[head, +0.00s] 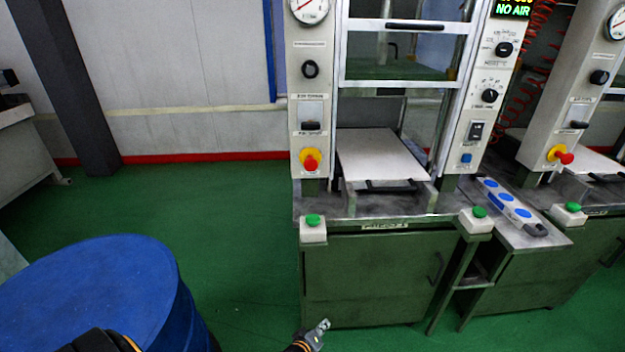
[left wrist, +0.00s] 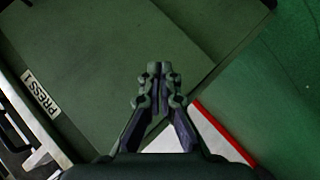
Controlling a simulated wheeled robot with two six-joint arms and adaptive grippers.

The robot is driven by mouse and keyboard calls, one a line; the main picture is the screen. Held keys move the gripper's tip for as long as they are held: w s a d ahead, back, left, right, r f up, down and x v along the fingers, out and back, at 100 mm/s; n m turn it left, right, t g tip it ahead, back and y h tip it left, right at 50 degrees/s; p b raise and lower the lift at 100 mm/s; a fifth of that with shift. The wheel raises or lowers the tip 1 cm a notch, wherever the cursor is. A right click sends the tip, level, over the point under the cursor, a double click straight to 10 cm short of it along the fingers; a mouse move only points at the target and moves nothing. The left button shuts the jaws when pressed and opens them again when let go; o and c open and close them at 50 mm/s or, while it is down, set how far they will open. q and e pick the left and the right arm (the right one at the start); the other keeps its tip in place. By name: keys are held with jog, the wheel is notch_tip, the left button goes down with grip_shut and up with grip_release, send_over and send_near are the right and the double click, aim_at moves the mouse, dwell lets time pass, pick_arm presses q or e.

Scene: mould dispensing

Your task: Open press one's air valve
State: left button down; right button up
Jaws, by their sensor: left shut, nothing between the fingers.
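Press one (head: 385,223) stands in the middle of the head view, on a dark green cabinet. Its left column has a gauge (head: 309,8), a black knob (head: 310,69), a black lever (head: 311,126) and a red stop button on yellow (head: 310,161). The labels are too small to read, so I cannot tell which control is the air valve. The display (head: 513,9) reads NO AIR. My left gripper (head: 322,326) is shut and empty, low before the cabinet, apart from the controls. In the left wrist view its fingertips (left wrist: 160,72) are together, with the PRESS 1 label (left wrist: 41,92) at left.
A blue drum (head: 90,285) stands at the lower left. Green buttons (head: 313,221) sit on the press's front corners. A side shelf (head: 535,238) holds a grey strip with blue discs (head: 508,199). A second press (head: 575,100) stands at right. Green floor lies open between drum and press.

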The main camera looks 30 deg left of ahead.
pick_arm(q)
jog(key=w+r+n+t+y+b, duration=0.1)
jog(key=w+r+n+t+b, duration=0.4)
jog(key=r, duration=0.6)
jog(key=w+r+n+t+y+b, duration=0.1)
jog(key=w+r+n+t+b, duration=0.4)
jog(key=r, duration=0.6)
jog(key=s+a+r+n+y, duration=0.1)
jog(key=a+r+n+y, duration=0.1)
jog(key=r+n+y, duration=0.2)
jog(key=s+a+r+n+y+b, duration=0.1)
jog(key=r+n+y, duration=0.4)
jog(key=n, duration=0.5)
jog(key=s+a+r+n+y+b, duration=0.1)
jog(key=s+a+r+n+y, duration=0.2)
jog(key=r+n, duration=0.4)
jog(key=shift+a+r+y, duration=0.2)
jog(key=shift+r+y, duration=0.45)
jog(key=shift+y, duration=0.15)
pick_arm(e)
jog(key=w+a+r, duration=0.3)
jog(key=w+r, duration=0.1)
jog(key=r, duration=0.3)
jog(key=shift+a+r+y, duration=0.2)
jog(key=shift+y, duration=0.2)
jog(key=shift+w+f, duration=0.1)
jog(key=shift+w, duration=0.05)
